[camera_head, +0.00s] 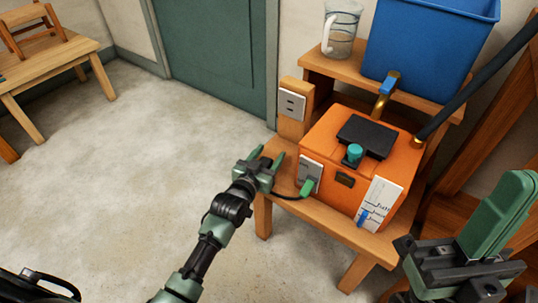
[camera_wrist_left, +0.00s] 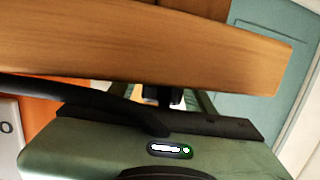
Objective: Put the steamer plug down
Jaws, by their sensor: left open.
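The steamer is an orange box (camera_head: 335,165) on a wooden stool (camera_head: 378,246). A green plug (camera_head: 307,187) sits at the pale plate on its left face, and a black cord runs left from it towards my left gripper. I cannot tell how firmly the plug is seated. My left gripper (camera_head: 268,160) is open beside the stool's left edge, apart from the plug, with nothing seen in it. In the left wrist view a wooden edge (camera_wrist_left: 140,45) hides most of the fingers, and the black cord (camera_wrist_left: 85,97) crosses the gripper body. My right gripper (camera_head: 470,245) is at the lower right, its jaws unclear.
A wall socket plate (camera_head: 292,104) is on a wooden post behind the steamer. A blue tub (camera_head: 425,45) and a glass jug (camera_head: 341,32) stand on the higher shelf. A dark hose (camera_head: 475,85) slants at right.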

